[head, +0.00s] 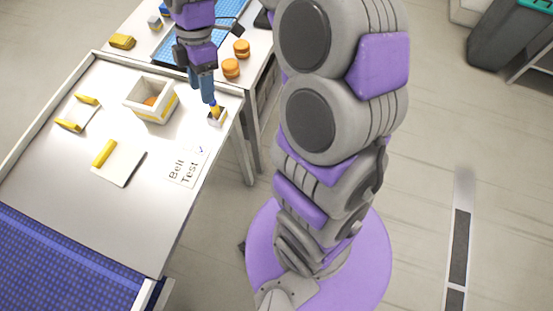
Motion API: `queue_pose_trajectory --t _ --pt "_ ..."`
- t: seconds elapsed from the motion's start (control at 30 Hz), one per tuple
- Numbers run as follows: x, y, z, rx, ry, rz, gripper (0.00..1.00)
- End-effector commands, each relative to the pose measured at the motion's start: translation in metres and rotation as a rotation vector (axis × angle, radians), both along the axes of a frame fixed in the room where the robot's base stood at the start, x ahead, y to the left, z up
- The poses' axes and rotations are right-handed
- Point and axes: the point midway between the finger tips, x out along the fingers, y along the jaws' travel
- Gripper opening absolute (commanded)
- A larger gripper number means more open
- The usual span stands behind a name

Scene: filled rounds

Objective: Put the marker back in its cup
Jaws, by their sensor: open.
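A small white square cup (217,118) stands near the right edge of the white table. A slim blue shaft with a yellow lower end, which looks like the marker (208,92), stands slightly tilted with its yellow end at the cup's mouth. It seems to be inside the cup, but its lowest part is hidden by the cup wall. My gripper (203,74) points down at the top of the blue shaft, with its jaws open. The fingers are small and partly merge with the shaft, so I cannot tell whether they touch it.
A white box (150,101) with an orange item inside stands left of the cup. A "Belt Test" card (188,167), a white board (119,165) with a yellow bar and a yellow-ended holder (78,113) lie nearby. Orange rounds (231,68) sit on the table behind. A blue belt (60,265) is at front left.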

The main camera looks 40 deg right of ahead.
Motion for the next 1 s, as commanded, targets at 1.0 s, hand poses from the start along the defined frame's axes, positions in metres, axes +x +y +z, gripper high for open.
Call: queue_pose_trajectory --t 1.0 --pt "-0.257 -0.028 -0.004 -0.471 0.159 -1.543 0.55"
